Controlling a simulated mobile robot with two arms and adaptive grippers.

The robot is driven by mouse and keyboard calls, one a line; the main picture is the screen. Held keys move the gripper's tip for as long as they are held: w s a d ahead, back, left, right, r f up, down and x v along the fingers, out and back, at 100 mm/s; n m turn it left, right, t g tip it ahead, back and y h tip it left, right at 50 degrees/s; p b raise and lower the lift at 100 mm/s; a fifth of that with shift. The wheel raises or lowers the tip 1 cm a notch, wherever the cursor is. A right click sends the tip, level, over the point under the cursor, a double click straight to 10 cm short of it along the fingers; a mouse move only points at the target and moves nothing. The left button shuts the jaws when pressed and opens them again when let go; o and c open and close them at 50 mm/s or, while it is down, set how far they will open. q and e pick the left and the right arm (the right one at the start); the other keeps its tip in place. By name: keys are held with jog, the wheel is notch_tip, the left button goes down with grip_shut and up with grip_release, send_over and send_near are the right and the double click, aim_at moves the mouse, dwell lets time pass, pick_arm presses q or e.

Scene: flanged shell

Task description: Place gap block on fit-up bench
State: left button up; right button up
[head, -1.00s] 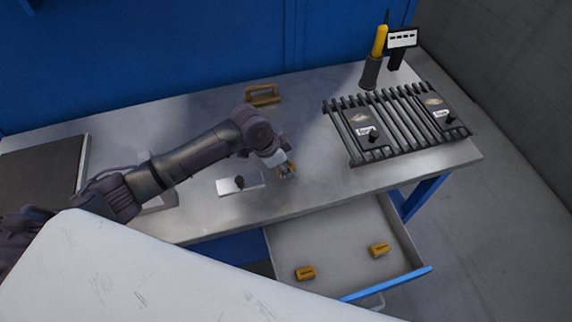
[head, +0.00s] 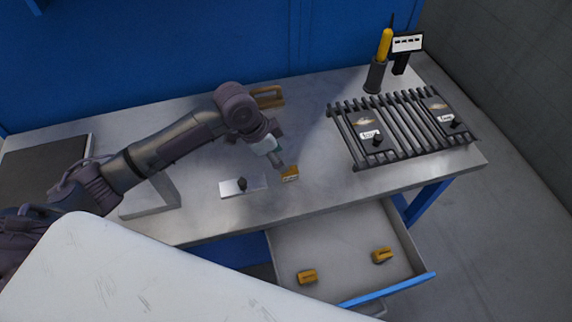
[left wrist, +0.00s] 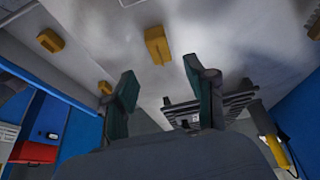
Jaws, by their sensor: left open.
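A yellow-orange gap block (head: 289,173) rests on the bench top near its front edge, just right of a small pale plate with a dark knob. My left gripper (head: 276,159) is just above and behind the block, apart from it. In the left wrist view the two fingers (left wrist: 160,72) are spread with nothing between them, and a yellow block (left wrist: 157,45) lies beyond them. The fit-up bench (head: 310,135) has a grey metal top. Two more yellow blocks, a left one (head: 307,277) and a right one (head: 382,255), lie in the open drawer. My right gripper is not visible.
The open drawer (head: 345,235) juts out below the bench front. A slatted black rack (head: 400,130) with two labelled plates stands at the right. The knobbed plate (head: 237,188) and a wooden-coloured handled piece (head: 267,97) are near the gripper. The bench between block and rack is clear.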

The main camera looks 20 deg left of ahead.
pick_arm(q)
jog(key=shift+v, duration=2.2)
